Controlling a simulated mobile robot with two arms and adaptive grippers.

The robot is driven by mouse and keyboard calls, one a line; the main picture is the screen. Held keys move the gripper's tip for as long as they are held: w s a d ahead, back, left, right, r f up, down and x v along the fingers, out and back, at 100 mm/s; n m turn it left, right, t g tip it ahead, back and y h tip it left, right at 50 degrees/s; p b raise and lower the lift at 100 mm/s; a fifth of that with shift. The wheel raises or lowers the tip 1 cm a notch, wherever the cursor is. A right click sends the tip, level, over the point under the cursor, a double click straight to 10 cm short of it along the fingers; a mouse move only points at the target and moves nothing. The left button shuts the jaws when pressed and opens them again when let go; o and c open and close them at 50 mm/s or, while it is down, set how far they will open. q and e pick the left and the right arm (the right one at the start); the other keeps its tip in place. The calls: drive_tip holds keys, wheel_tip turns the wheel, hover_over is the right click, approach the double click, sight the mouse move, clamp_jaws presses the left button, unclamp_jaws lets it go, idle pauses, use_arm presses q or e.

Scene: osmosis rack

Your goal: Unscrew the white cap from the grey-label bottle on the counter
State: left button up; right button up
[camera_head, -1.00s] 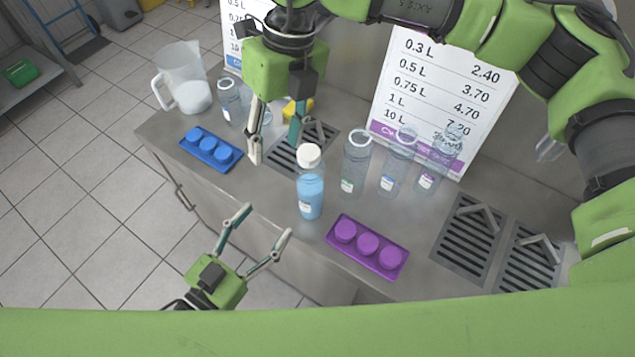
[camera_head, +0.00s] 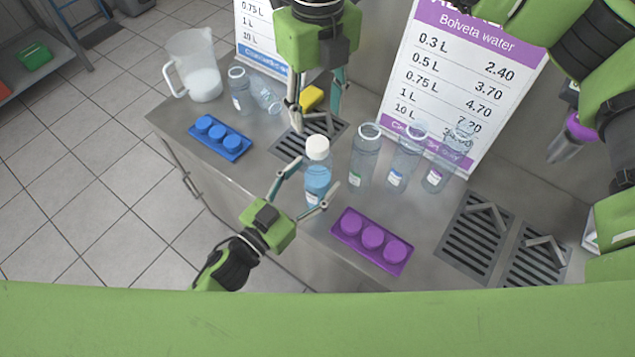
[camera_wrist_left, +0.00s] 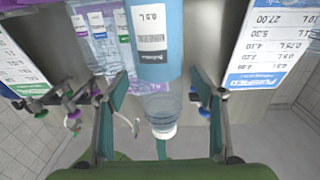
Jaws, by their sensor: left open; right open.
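The bottle with blue liquid (camera_head: 317,183) stands upright on the counter with its white cap (camera_head: 318,147) on. In the left wrist view, the bottle (camera_wrist_left: 155,45) shows a grey-and-white 0.5 L label (camera_wrist_left: 151,38), upside down. My left gripper (camera_head: 316,177) is open, with its fingers on either side of the bottle; contact is not clear. It also shows open in the left wrist view (camera_wrist_left: 157,88). My right gripper (camera_head: 316,120) is open, pointing down, empty, with its fingertips just above and behind the cap in the head view.
Clear bottles (camera_head: 365,155) stand close right of the blue bottle, before a price board (camera_head: 455,85). A purple tray (camera_head: 346,238) lies in front, and a blue tray (camera_head: 232,157) at left. A white jug (camera_head: 200,75), a yellow item (camera_head: 312,98) and drain grates (camera_head: 473,235) are also on the counter.

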use_arm(q)
drive_tip(key=shift+x, duration=0.8)
